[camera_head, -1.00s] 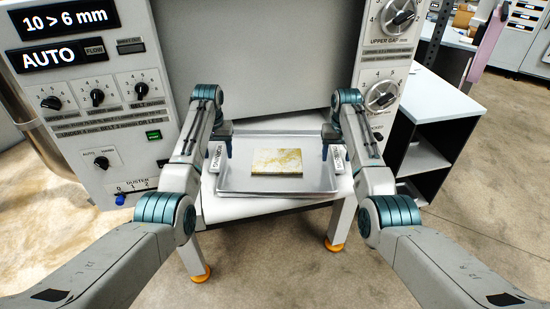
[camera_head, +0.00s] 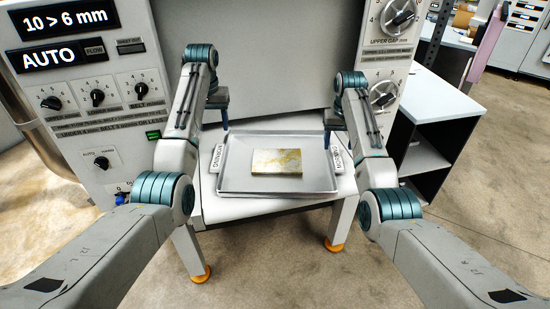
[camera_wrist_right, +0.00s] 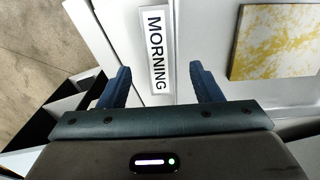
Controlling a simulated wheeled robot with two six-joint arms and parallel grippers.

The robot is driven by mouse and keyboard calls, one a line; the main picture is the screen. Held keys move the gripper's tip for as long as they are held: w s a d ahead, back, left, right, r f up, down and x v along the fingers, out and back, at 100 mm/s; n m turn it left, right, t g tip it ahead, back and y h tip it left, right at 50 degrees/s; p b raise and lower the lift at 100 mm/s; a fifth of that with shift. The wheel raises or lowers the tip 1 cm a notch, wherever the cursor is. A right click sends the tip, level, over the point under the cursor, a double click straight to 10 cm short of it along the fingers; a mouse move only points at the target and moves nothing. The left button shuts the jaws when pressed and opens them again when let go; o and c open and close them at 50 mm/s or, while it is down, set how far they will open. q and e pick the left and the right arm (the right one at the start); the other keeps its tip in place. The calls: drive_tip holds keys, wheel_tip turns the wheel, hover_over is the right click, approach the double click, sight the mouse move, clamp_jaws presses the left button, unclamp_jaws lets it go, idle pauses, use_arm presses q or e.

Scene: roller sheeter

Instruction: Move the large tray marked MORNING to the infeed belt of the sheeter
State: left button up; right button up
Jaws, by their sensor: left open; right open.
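The large metal tray (camera_head: 236,184) lies flat on the white infeed surface (camera_head: 232,207) at the front of the sheeter. A yellow-and-white marbled slab (camera_head: 277,162) lies in it. A label stands at each side of the tray; the right wrist view shows the right one (camera_wrist_right: 157,50) reading MORNING. My left gripper (camera_head: 223,120) is open and empty, above and behind the tray's left label. My right gripper (camera_head: 328,132) is open and empty above the tray's right side. In the right wrist view its fingers (camera_wrist_right: 162,75) stand apart on either side of the label, clear of it.
The sheeter's control panel (camera_head: 92,100) with knobs and displays rises at the left, with more dials (camera_head: 398,18) at the right. A cabinet with a pale top (camera_head: 445,98) stands right of the sheeter. Open floor (camera_head: 285,265) lies in front.

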wheel_tip(320, 180, up, 7)
idle(0.7)
